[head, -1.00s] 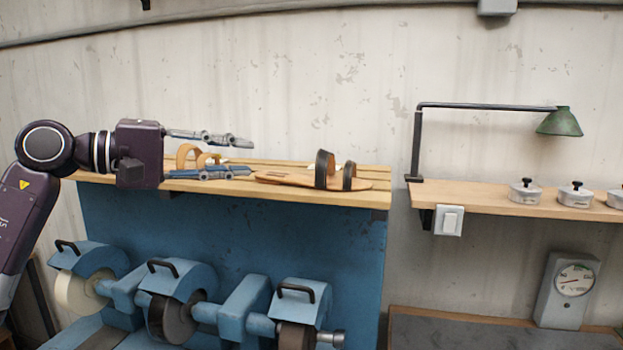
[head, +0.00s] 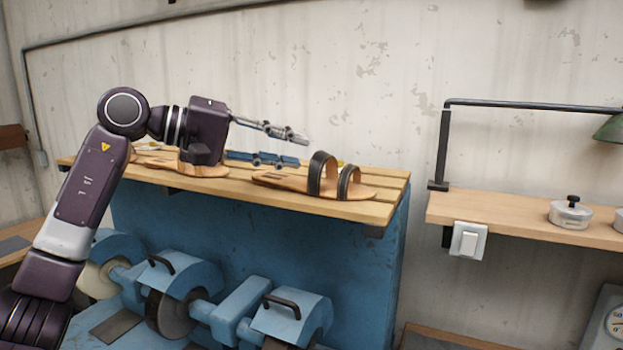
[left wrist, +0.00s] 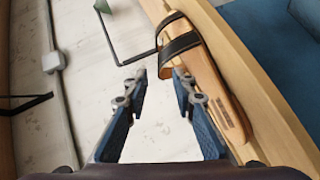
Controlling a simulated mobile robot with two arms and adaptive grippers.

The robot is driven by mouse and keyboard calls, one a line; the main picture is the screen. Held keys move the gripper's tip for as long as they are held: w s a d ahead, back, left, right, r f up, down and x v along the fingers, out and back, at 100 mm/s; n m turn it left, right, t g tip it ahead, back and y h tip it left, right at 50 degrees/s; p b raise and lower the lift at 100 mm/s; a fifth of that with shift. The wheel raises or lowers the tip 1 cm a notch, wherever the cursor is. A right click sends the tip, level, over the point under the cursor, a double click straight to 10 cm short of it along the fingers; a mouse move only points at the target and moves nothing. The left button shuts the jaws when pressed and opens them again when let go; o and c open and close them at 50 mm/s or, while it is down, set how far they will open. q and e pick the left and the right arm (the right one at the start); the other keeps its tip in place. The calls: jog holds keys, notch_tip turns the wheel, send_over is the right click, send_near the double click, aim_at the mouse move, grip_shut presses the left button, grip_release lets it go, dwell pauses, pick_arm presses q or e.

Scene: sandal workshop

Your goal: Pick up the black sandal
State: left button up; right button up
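The black sandal (head: 322,172) has a tan sole and two black straps. It lies sole down on the slatted wooden shelf (head: 300,203), near its right end. My left gripper (head: 302,150) is open and empty, with its fingers pointing right, at the sandal's left. In the left wrist view the gripper (left wrist: 160,76) has a wide gap between its fingers. There the sandal (left wrist: 184,44) lies ahead and to the right, and the right fingertip overlaps its strap. I cannot tell whether they touch. My right gripper is not in view.
A tan-strapped sandal (head: 160,165) stands on the shelf's left part, partly behind my left gripper's body. Blue grinding machines (head: 290,312) stand below. To the right, a separate shelf (head: 510,222) holds a lamp arm and a lidded metal pot (head: 570,214).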

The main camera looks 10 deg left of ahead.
aim_at(316, 153)
pick_arm(q)
jog(key=shift+w+d, duration=0.25)
jog(key=shift+d, duration=0.05)
jog(key=p+x, duration=0.1)
jog(key=x, duration=0.1)
jog(key=p+x, duration=0.2)
jog(key=shift+w+d+r, duration=0.1)
jog(key=shift+w, duration=0.3)
jog(key=shift+w+d+f, duration=0.1)
jog(key=shift+w+f, duration=0.05)
jog(key=shift+f, duration=0.05)
grip_shut()
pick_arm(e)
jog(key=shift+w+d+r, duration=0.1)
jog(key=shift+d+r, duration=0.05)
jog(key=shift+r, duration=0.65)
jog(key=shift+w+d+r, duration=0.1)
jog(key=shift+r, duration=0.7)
